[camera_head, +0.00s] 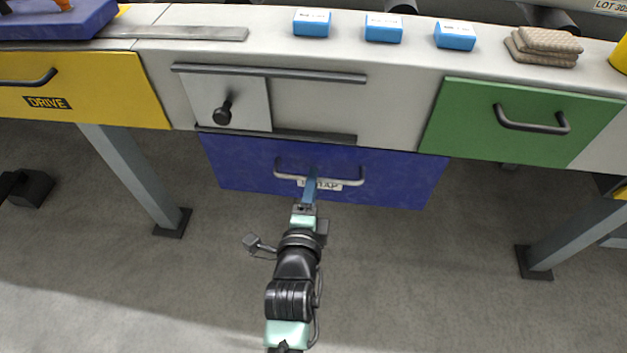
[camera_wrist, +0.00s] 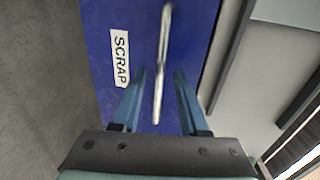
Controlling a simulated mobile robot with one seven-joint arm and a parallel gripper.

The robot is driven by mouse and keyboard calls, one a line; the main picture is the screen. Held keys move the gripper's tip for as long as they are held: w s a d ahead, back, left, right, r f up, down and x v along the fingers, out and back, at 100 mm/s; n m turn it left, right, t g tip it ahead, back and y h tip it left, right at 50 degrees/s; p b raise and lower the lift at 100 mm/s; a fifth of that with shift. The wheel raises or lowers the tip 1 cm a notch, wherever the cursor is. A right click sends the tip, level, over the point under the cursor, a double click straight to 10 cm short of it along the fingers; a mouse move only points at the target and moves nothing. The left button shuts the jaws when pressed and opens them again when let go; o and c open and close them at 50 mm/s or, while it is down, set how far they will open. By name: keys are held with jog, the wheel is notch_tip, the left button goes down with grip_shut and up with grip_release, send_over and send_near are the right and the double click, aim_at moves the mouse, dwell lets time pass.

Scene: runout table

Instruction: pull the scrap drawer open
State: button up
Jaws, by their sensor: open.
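The scrap drawer (camera_head: 400,180) is the blue front low under the table, and it looks closed. It has a pale bar handle (camera_head: 347,179) and a white label, partly hidden by my gripper in the head view. The wrist view shows the blue front (camera_wrist: 100,25), the label (camera_wrist: 120,58) reading SCRAP, and the handle (camera_wrist: 165,50) running lengthwise. My gripper (camera_head: 312,174) is at the middle of the handle. In the wrist view my gripper (camera_wrist: 162,78) is open, with one blue finger on each side of the handle. I cannot tell whether either finger touches it.
A yellow DRIVE drawer (camera_head: 100,90) is at the left and a green drawer (camera_head: 480,125) at the right. A small sliding panel with a black knob (camera_head: 224,113) sits above the blue drawer. Table legs (camera_head: 135,175) stand either side. The floor in front is clear.

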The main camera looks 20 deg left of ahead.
jog(key=shift+b+x, duration=0.35)
jog(key=shift+x, duration=1.15)
grip_shut()
dwell(0.4)
